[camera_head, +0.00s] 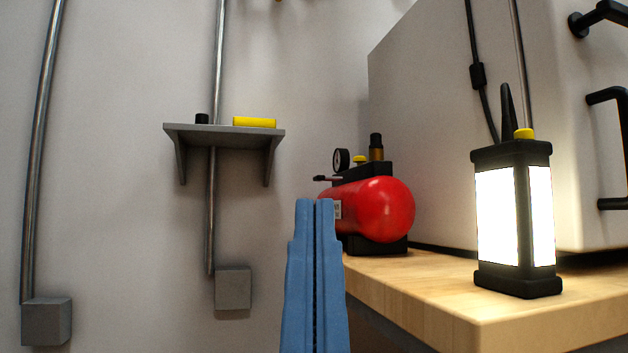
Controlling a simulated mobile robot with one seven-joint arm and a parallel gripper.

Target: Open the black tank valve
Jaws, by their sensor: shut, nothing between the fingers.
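A red air tank (386,208) with black feet and a black top block stands on the wooden bench (430,290), right of centre. On top it has a round gauge (341,160), a yellow cap and a dark upright fitting with a brass-coloured base (376,148). A small black lever (326,178), likely the tank valve, sticks out to the left of the top block. My gripper (315,202), blue, points up at the bottom centre. Its two fingers are together with nothing between them. It overlaps the tank's left end in the picture; I cannot tell the distance.
A lit lantern (514,215) stands at the bench's front right. A white cabinet (430,100) with black handles is behind it. Pipes and grey boxes line the left wall.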

